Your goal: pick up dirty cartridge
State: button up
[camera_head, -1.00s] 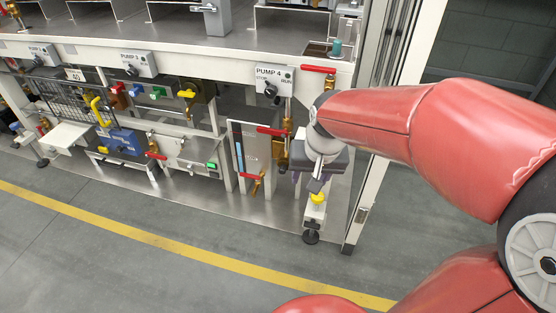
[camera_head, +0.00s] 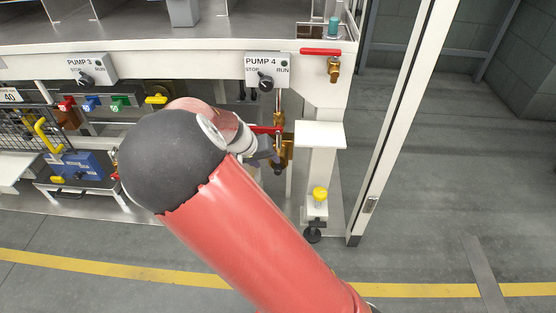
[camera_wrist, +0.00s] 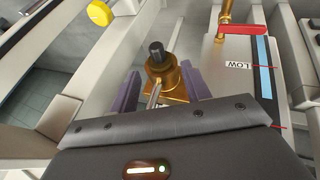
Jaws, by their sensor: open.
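I cannot make out a thing that is surely the dirty cartridge. In the wrist view, a brass fitting with a dark round top (camera_wrist: 159,68) stands beyond and between the two purple fingers of my gripper (camera_wrist: 161,88). The fingers are apart and I see no grip on it. In the head view, brass fittings (camera_head: 283,150) show under the Pump 4 panel, partly behind my arm. My gripper is mostly hidden there, with only grey parts by the wrist showing.
The Pump 4 switch panel (camera_head: 267,70) and a red-handled valve (camera_head: 333,62) sit along the bench front. A white ledge (camera_head: 320,135) and a yellow knob (camera_head: 319,195) are right of the fittings. A teal cylinder (camera_head: 334,27) stands on the bench corner.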

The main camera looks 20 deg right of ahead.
aim_at(276, 168)
jog(key=b+x, duration=0.2)
jog(key=x, duration=0.5)
jog(key=shift+w+d+f, duration=0.15)
jog(key=shift+d+f, duration=0.1)
jog(key=shift+d, duration=0.15)
grip_shut()
